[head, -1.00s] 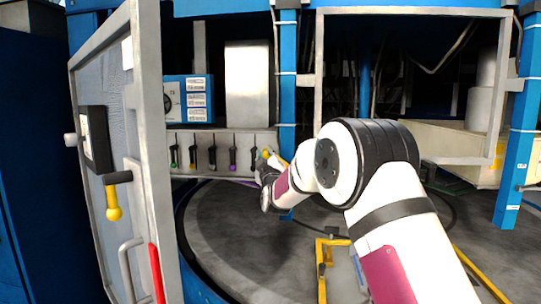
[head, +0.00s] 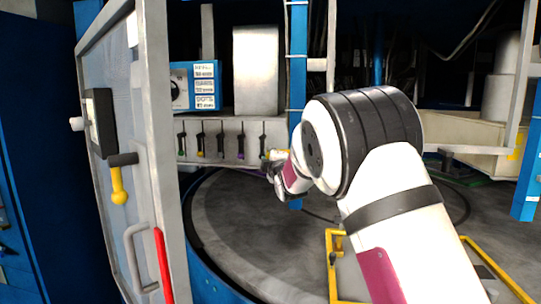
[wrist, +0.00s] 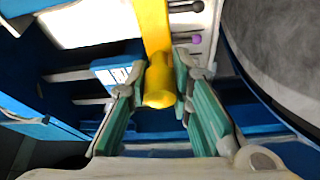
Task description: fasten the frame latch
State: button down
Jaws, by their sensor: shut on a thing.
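My gripper (wrist: 160,88) is shut on a yellow handle (wrist: 156,40). In the wrist view its rounded yellow end sits between the two green-padded fingers, and the bar runs up out of the picture. In the head view my gripper (head: 277,175) is beside the right end of the lever panel, partly hidden by my arm. The latch's base and catch are hidden or too small to tell.
A grey-framed door (head: 160,150) stands open at the left, with another yellow-ended handle (head: 118,187) and a red bar (head: 162,266). A panel of several small levers (head: 220,139) is behind my gripper. A blue post (head: 297,60) stands close by. Yellow rails (head: 331,270) are low in front.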

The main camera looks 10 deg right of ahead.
jog(key=shift+f, duration=0.25)
jog(key=c, duration=1.4)
grip_release()
jog(key=shift+r, duration=0.1)
jog(key=s, duration=0.8)
jog(key=s+d, duration=0.1)
jog(key=s, duration=0.3)
jog(key=shift+f, duration=0.35)
